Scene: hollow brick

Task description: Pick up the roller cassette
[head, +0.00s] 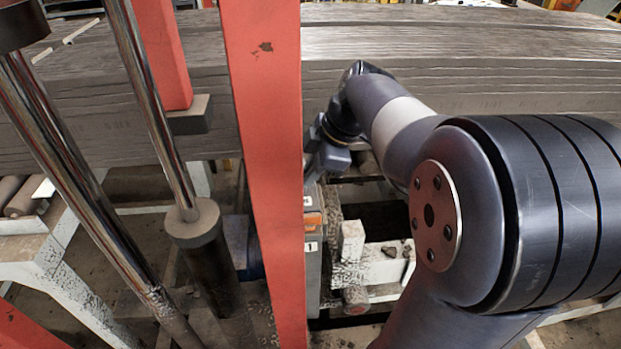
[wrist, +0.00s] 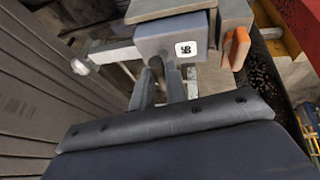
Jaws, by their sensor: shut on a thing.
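What appears to be the roller cassette is a grey metal block (wrist: 168,36) with a white number label and an orange part at its right, at the top of the wrist view. My gripper (wrist: 161,78) is shut on it, with both fingers reaching up to the underside of the grey block. In the head view a grey body with orange and white labels (head: 313,232) shows just right of the red post, probably the same cassette. My gripper (head: 326,152) is above it there, and its fingertips are hidden. The post hides the cassette's left side.
A red post (head: 262,150) stands close left of my gripper. Chrome rods (head: 150,110) are further left. A long stack of grey layered slabs (head: 460,75) runs behind my arm. A white dirty frame (head: 375,262) lies below right.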

